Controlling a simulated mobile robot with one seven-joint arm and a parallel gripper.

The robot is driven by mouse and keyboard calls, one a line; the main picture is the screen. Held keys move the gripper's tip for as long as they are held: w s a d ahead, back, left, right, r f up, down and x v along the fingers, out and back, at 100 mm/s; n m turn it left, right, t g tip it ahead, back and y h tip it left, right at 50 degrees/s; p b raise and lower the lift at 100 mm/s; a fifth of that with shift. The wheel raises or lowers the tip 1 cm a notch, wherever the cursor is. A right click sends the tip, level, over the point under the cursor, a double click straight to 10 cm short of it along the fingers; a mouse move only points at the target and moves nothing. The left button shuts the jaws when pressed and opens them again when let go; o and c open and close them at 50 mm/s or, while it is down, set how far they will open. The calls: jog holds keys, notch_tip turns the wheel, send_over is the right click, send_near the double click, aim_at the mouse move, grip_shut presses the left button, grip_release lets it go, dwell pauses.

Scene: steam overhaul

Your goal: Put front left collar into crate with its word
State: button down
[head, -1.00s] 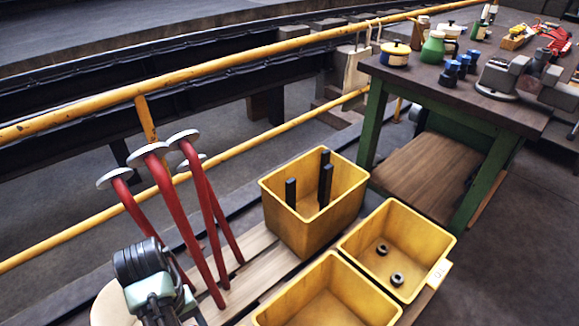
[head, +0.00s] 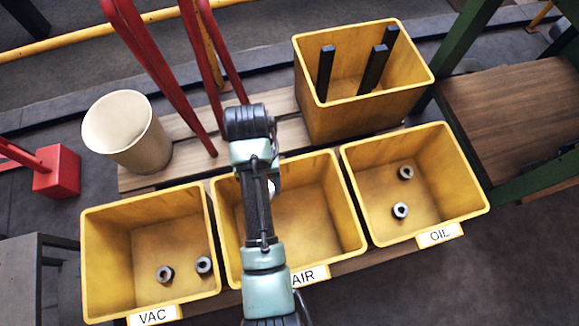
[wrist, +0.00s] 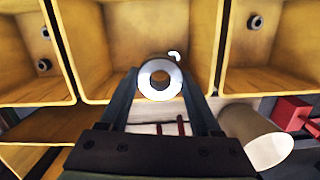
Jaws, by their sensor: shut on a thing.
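A collar (wrist: 160,78), a pale metal ring with a dark hole, is held between the fingers of my gripper (wrist: 160,92), which is shut on it. I cannot read any word on the collar. In the wrist view it is above the middle crate, marked AIR (head: 347,205), apart from the floor as far as I can tell. In the head view my arm hides the fingers and most of the collar. The crate marked VAC (head: 98,255) holds two dark collars, and the crate marked OIL (head: 465,170) holds two. No collar shows lying in the AIR crate.
A taller yellow bin (head: 330,125) with black bars stands behind the OIL crate. A cream bucket (head: 125,135) and red levers (head: 160,80) stand behind the other crates. A green-legged bench (head: 510,100) is at the right. Crate walls stand close around my gripper.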

jog(key=s+a+f+n+b, duration=0.2)
jog(key=s+a+f+b, duration=0.4)
jog(key=s+f, duration=0.4)
jog(key=f+b, duration=0.5)
jog(key=f, duration=0.4)
jog(key=f+b, duration=0.6)
jog(key=f, duration=0.4)
jog(key=f+b, duration=0.5)
jog(key=f, duration=0.4)
jog(key=shift+w+d+f, duration=0.25)
jog(key=shift+w+f, duration=0.05)
jog(key=shift+w, duration=0.1)
jog(key=shift+f+b, duration=0.25)
jog(key=shift+b, duration=0.1)
jog(key=c, duration=0.5)
grip_release()
jog(key=shift+f, duration=0.1)
jog(key=shift+o, duration=0.7)
